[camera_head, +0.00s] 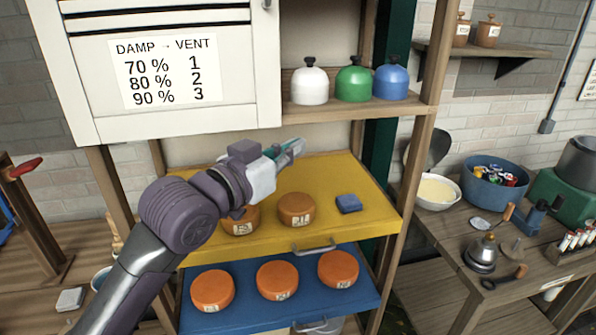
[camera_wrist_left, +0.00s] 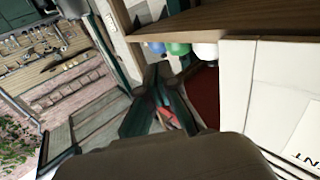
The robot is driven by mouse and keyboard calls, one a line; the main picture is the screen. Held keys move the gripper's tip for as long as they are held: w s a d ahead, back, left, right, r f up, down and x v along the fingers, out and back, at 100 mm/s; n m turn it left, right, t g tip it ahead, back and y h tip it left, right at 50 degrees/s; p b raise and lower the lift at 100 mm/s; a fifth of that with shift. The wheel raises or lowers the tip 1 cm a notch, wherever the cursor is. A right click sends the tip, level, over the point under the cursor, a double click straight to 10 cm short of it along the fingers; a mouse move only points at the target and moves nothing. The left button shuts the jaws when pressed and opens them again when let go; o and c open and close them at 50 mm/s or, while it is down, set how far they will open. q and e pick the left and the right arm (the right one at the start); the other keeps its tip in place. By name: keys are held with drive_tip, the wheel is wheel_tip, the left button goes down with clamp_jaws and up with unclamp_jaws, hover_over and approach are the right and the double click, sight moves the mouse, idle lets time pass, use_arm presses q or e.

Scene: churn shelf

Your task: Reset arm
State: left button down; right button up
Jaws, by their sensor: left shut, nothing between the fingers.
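My left arm reaches in from the lower left of the head view. Its left gripper (camera_head: 297,147) is shut and empty, above the back of the yellow shelf tray (camera_head: 365,215). The fingers also show in the left wrist view (camera_wrist_left: 158,80). Below it, two orange cheese-like rounds (camera_head: 296,209) and a blue block (camera_head: 348,203) rest on the yellow tray; the arm partly covers the left round (camera_head: 241,221). My right gripper is not in view.
White (camera_head: 310,84), green (camera_head: 353,81) and blue (camera_head: 390,80) domed vessels stand on the shelf above, right of a white cabinet (camera_head: 170,60). Several orange rounds lie on the blue tray (camera_head: 245,318) below. A cluttered workbench (camera_head: 440,225) is at right.

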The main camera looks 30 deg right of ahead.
use_arm(q)
drive_tip(key=s+a+b, duration=0.1)
drive_tip(key=s+a, duration=0.1)
drive_tip(key=s, duration=0.3)
drive_tip(key=w+a+f+n+t+y, duration=0.1)
drive_tip(key=a+f+n+y, duration=0.3)
drive_tip(key=a+f, duration=0.75)
drive_tip(key=w+a+f+n+t+y, duration=0.2)
drive_tip(key=a+f+n+y, duration=0.2)
drive_tip(key=a+f, duration=0.7)
drive_tip(key=s+a+f+n+g+y, duration=0.3)
drive_tip(key=s+a+f+g+y, duration=0.4)
drive_tip(key=s+a+f, duration=1.4)
wheel_tip(320, 180, down, 24)
drive_tip(key=s+y, duration=0.1)
drive_tip(key=s, duration=0.1)
drive_tip(key=s+a+f+g, duration=0.2)
drive_tip(key=s+f, duration=1.5)
drive_tip(key=f, duration=0.1)
drive_tip(key=shift+s+f+y, duration=0.25)
drive_tip(key=shift+f+y, duration=0.05)
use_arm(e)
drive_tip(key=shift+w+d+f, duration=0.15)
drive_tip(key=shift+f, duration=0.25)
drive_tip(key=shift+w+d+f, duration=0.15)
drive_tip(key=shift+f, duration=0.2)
